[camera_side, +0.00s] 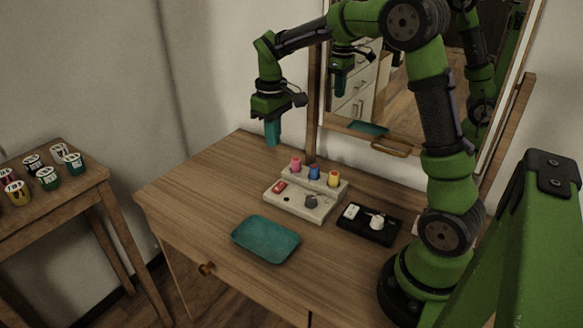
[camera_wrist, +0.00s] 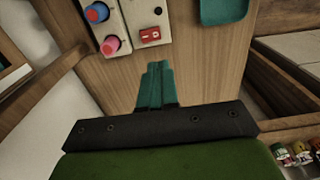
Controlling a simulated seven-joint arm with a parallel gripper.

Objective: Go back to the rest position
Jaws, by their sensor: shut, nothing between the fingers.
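My gripper (camera_side: 272,134) is raised above the back left part of the wooden table (camera_side: 200,170), pointing down. Its teal fingers are together with nothing between them. In the wrist view the shut fingers (camera_wrist: 158,84) point toward bare table top, short of the light block. The gripper touches nothing that I can see.
A light block (camera_side: 297,207) holds pink, blue and yellow pegs and a red piece. A black tray (camera_side: 360,232) with white items is to its right. A teal tray (camera_side: 265,240) lies in front. A mirror (camera_side: 380,100) stands behind. A side table (camera_side: 50,215) with several jars is left.

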